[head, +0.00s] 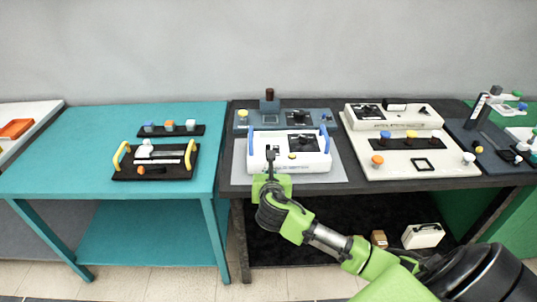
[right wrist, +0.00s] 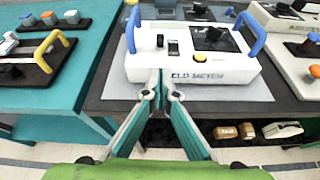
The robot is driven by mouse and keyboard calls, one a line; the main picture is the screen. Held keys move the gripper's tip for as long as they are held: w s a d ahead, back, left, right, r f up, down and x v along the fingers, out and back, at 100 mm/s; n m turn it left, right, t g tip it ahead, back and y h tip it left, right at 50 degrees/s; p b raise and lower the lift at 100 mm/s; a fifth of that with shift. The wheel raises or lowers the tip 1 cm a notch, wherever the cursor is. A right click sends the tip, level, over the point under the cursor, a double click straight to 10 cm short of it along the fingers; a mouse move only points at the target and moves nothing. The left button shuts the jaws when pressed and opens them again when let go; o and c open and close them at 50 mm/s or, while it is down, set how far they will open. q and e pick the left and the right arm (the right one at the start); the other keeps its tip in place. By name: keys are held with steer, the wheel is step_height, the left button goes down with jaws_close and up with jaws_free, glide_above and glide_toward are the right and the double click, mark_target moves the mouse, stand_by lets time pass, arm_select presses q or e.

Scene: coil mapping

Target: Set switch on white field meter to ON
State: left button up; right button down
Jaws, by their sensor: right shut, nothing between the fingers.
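The white field meter (head: 314,161) with blue side handles stands on a light mat on the dark table. In the right wrist view the meter (right wrist: 137,66) shows a partly covered "ELD METER" label, a small black switch (right wrist: 173,47), a dark knob (right wrist: 160,40) and a yellow button (right wrist: 177,96). I cannot read the switch's position. My right gripper (head: 270,152) reaches the front left of the meter, its fingers shut and empty. In the right wrist view the closed fingertips (right wrist: 158,74) overlap the meter's front edge, below the switch; contact is unclear. My left gripper is out of view.
A teal table (head: 70,150) at left holds a black tray (head: 125,174) with yellow handles. A larger white panel (head: 378,164) stands right of the meter. A grey-blue device (head: 241,126) sits behind it. A white case (head: 423,236) lies on the lower shelf.

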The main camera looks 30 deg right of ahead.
mark_target(268, 148)
steer(key=shift+w+d+r+n, duration=0.25)
steer(key=shift+w+r+n, duration=0.05)
steer(key=shift+n, duration=0.1)
steer(key=x, duration=1)
steer(key=shift+r, duration=0.15)
steer(key=shift+r+p, duration=0.1)
steer(key=shift+p, duration=0.45)
